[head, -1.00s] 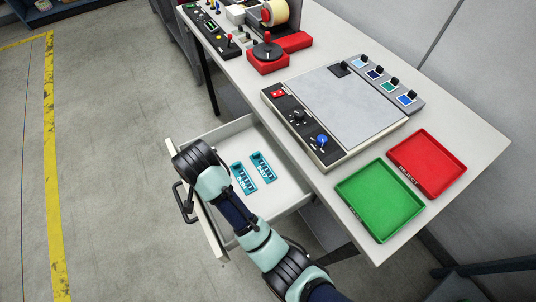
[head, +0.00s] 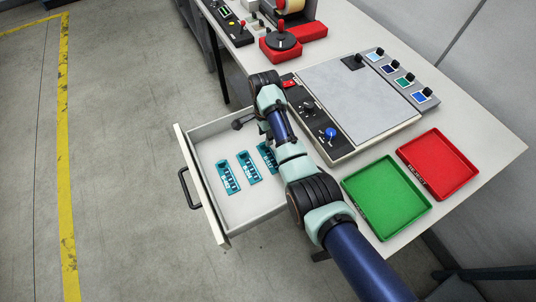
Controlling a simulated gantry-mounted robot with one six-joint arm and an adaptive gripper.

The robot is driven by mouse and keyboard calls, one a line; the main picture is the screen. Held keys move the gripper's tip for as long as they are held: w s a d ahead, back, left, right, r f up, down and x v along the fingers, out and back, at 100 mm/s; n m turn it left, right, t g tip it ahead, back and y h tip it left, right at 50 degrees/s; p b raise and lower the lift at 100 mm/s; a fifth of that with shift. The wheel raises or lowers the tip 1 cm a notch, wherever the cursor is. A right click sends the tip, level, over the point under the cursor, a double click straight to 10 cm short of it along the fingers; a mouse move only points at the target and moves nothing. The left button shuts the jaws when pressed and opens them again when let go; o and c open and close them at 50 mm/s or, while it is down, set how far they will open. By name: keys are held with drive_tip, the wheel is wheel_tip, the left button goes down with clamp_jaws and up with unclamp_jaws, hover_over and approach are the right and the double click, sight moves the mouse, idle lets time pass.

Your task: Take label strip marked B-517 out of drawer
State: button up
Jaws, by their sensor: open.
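The open drawer (head: 208,141) holds three teal label strips with white markings. The left strip (head: 228,177) and the middle strip (head: 249,168) lie in full view on the drawer floor. The right strip (head: 266,155) is partly hidden by my arm. The print is too small to tell which one is B-517. My gripper (head: 239,124) shows as a small dark part over the drawer's back end, beside my wrist. It is open and appears apart from the strips.
The drawer's front panel with its black handle (head: 187,188) faces left. On the table are a green tray (head: 386,197), a red tray (head: 437,164), a grey-topped panel (head: 350,95) with knobs, and a red-based joystick (head: 281,45). The floor left of the drawer is clear.

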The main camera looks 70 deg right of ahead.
sight(264, 143)
drive_tip(key=f+b, duration=0.2)
drive_tip(key=f, duration=0.1)
drive_tip(key=f+b, duration=0.1)
drive_tip(key=f, duration=0.1)
drive_tip(key=shift+w+f, duration=0.1)
drive_tip(key=shift+w, duration=0.25)
clamp_jaws()
